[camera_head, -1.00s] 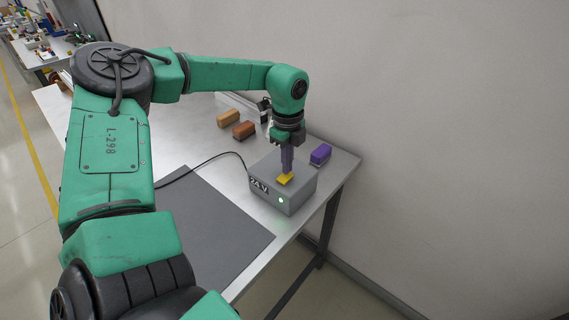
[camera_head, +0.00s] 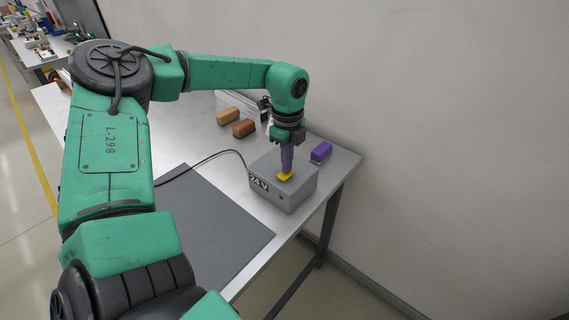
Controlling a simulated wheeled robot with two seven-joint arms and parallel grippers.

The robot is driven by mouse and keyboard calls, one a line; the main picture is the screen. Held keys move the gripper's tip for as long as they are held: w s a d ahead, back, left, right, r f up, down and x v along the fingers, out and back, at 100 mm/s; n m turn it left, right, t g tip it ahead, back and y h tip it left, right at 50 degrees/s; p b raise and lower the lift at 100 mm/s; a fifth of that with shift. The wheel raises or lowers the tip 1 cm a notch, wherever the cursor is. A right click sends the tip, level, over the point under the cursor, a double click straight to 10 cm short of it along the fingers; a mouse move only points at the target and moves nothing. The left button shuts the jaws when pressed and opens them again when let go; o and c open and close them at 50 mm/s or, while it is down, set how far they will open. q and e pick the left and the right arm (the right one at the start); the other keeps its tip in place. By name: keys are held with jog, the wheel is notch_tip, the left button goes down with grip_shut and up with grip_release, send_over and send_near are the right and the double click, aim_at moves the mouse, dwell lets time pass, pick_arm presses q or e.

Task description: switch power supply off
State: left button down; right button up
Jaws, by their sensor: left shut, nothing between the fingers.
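The power supply (camera_head: 290,197) is a grey box labelled "24 V" near the right end of the table. A yellow switch (camera_head: 285,176) sits on its top. The small lamp (camera_head: 281,209) on its front face is dark. My left gripper (camera_head: 287,170) points straight down, shut and empty, with its fingertips at the yellow switch; they appear to touch it and hide part of it. My right gripper is not in view.
A purple block (camera_head: 321,152) lies just right of the power supply. An orange-tan block (camera_head: 228,116) and a brown block (camera_head: 244,128) lie behind it. A black cable (camera_head: 205,161) runs left from the box. A dark mat (camera_head: 205,225) covers the table's front; a wall stands behind.

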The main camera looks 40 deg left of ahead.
pick_arm(q)
notch_tip(320, 180, up, 6)
jog(key=p, duration=0.3)
jog(key=shift+w+r, duration=0.1)
jog(key=shift+r, duration=0.15)
jog(key=shift+f, duration=0.1)
dwell(0.3)
